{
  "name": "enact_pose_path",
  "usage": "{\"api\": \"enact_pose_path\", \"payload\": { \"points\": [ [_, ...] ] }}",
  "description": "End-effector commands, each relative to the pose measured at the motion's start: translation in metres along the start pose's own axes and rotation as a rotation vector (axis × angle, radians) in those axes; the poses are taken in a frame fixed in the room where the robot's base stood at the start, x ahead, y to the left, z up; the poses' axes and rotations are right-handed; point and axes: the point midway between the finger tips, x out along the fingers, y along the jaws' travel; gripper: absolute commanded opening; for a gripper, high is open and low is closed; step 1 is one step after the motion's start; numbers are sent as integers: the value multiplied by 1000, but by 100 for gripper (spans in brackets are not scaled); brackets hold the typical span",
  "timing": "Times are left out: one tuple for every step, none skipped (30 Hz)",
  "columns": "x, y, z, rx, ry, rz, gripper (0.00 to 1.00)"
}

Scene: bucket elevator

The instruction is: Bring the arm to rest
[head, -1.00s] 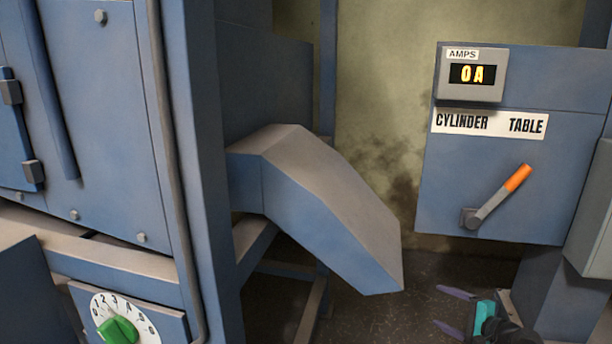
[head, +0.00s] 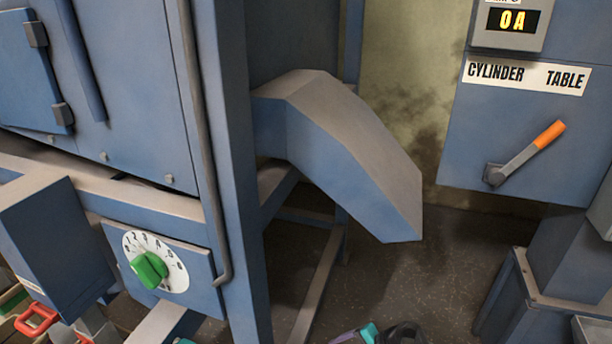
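My gripper (head: 350,337) shows only in part at the bottom edge of the head view, right of centre. A purple finger, a teal piece and a dark part of the wrist are seen; the rest is cut off by the frame. It is low, below the blue chute, and apart from it in the picture. I see nothing held in the visible part. Whether the fingers are apart now is hidden.
A blue chute (head: 345,150) slopes down at centre. The CYLINDER TABLE panel (head: 470,140) has an orange-tipped lever (head: 525,153) and a display (head: 512,22) reading 0 A. A green dial knob (head: 149,270) is lower left, above a red handle (head: 36,320). Dark floor (head: 430,280) lies below the chute.

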Motion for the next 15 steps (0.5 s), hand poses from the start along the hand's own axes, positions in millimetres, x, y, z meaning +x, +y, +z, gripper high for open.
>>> {"api": "enact_pose_path", "payload": {
  "points": [
    [15,13,18,-25,-29,49,78],
    [23,22,27,-40,-45,79,78],
    [32,33,38,-61,-65,119,78],
    [39,42,47,-78,-81,151,78],
    [45,52,56,-95,-96,183,78],
    [52,66,68,-120,-116,227,78],
    [57,76,76,-138,-132,261,78],
    [61,86,84,-159,-147,294,78],
    [66,102,95,-185,-168,341,78],
    [68,113,103,-207,-183,376,78],
    [70,125,110,-228,-198,412,78],
    [71,141,119,-258,-218,462,78],
    [71,153,125,-279,-232,499,78],
    [70,164,130,-301,-245,535,78],
    [68,178,135,-329,-259,580,78]
  ]
}}
